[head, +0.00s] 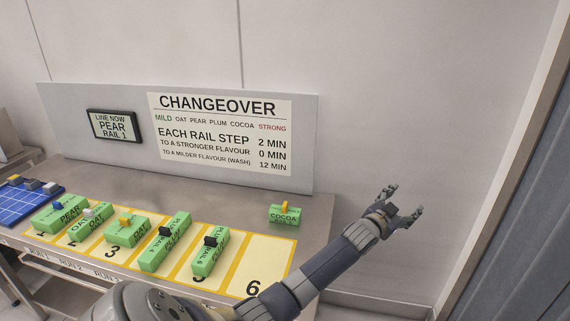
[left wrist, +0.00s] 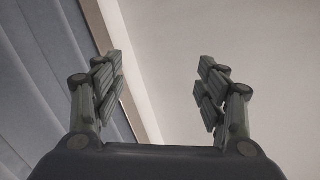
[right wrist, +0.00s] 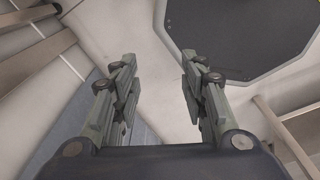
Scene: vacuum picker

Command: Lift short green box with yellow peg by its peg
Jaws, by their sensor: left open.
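The short green box (head: 285,215), labelled COCOA, stands on the bare right end of the table, with a yellow peg (head: 285,206) on top. My left gripper (head: 405,200) is open and empty, to the right of the box and apart from it, beyond the table's right edge. In the left wrist view, the left gripper (left wrist: 160,60) has its fingers spread with only wall and a grey-blue ribbed surface behind them. My right gripper (right wrist: 158,58) shows only in the right wrist view, with its fingers apart and nothing between them.
Slot 6 (head: 262,262) is bare. A blue tray (head: 22,208) is at far left. An upright sign board (head: 306,140) stands behind.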

